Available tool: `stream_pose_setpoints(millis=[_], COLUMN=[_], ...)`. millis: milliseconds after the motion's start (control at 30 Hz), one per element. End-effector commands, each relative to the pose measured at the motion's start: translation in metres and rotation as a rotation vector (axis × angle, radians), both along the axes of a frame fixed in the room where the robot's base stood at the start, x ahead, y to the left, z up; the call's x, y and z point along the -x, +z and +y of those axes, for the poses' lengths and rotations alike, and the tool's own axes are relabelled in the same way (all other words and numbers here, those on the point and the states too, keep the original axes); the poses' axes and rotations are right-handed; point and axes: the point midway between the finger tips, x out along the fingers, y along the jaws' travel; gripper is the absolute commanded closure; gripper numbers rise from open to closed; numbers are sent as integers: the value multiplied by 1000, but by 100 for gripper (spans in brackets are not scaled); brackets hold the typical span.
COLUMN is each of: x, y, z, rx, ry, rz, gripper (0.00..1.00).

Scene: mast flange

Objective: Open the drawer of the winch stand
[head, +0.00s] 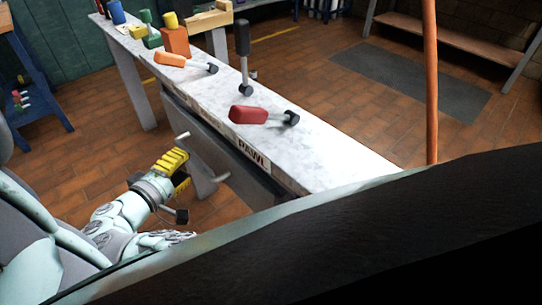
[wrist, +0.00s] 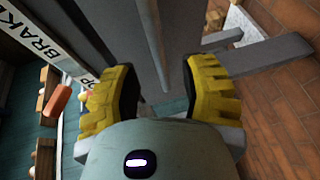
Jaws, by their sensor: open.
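The winch stand is a long bench with a pale top (head: 300,140) and a grey body below it. A grey drawer front (head: 200,125) shows under the top's near edge, close against the body as far as I can see. My gripper (head: 178,172) has yellow fingers and is open beside the handle. In the wrist view the fingers (wrist: 158,95) are spread apart, with grey surfaces of the stand beyond and between them. I cannot tell whether the handle lies between the fingers.
On the top lie a red-handled lever (head: 248,115), an orange-handled lever (head: 180,61) and an upright black lever (head: 243,50). Coloured blocks stand at the far end. A PAWL label (head: 251,151) is on the edge. An orange pole (head: 431,80) rises at right. Brick floor lies open beyond.

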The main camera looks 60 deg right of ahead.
Motion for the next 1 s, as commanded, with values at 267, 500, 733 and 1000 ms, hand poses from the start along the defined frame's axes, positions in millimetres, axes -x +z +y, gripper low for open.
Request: stream_pose_setpoints(millis=[267,500,733,1000], x=[-4,-4,-4,-5], y=[-6,-7,-7,-7], z=[-34,-40,-39,-39], rx=[0,0,0,0], ry=[-7,-6,-6,-4], rz=[-1,0,0,0], gripper=[57,57,60,88])
